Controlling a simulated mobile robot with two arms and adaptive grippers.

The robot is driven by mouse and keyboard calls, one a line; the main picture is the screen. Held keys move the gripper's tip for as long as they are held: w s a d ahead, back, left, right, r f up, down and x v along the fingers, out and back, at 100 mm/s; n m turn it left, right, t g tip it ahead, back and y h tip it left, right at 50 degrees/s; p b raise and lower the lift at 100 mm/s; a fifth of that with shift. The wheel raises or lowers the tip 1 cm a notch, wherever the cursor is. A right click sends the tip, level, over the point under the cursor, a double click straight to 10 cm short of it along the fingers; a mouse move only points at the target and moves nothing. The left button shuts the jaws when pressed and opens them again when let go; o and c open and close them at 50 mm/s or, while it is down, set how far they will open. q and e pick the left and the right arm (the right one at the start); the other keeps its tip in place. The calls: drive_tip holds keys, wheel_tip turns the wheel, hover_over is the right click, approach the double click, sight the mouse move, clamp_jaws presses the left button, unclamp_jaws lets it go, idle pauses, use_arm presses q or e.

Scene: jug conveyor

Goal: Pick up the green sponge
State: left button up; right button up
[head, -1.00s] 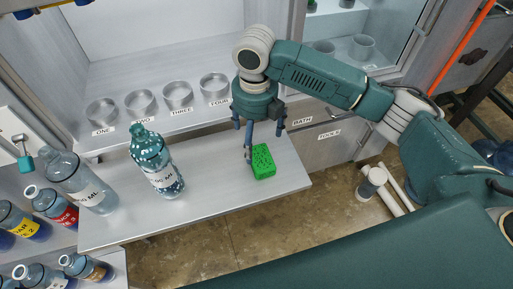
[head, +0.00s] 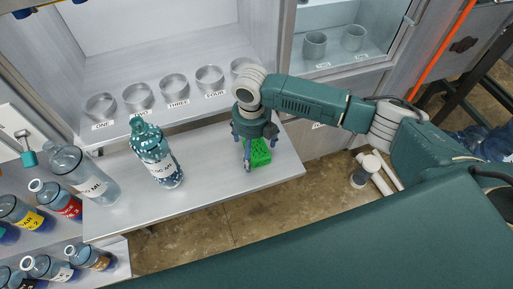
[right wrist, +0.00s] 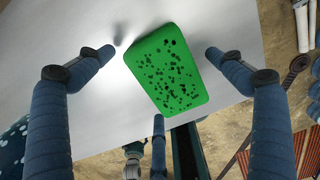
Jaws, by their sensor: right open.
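The green sponge (head: 261,156) lies on the grey shelf near its right end. In the right wrist view the sponge (right wrist: 165,70) shows dark pores and lies tilted between my spread fingers. My right gripper (head: 258,154) is open, pointing down above and around the sponge, and hides part of it in the head view. In the right wrist view my right gripper (right wrist: 165,75) has one finger on each side of the sponge and another below it, with visible gaps. My left gripper is not in view.
A bottle of dotted contents (head: 156,155) and a clear bottle (head: 88,178) stand on the shelf (head: 210,185) to the left. Several round cups (head: 173,88) stand in a labelled row behind. The shelf between the dotted bottle and the sponge is clear.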

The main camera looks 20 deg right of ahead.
drive_tip(key=c, duration=1)
drive_tip(key=shift+c, duration=0.2)
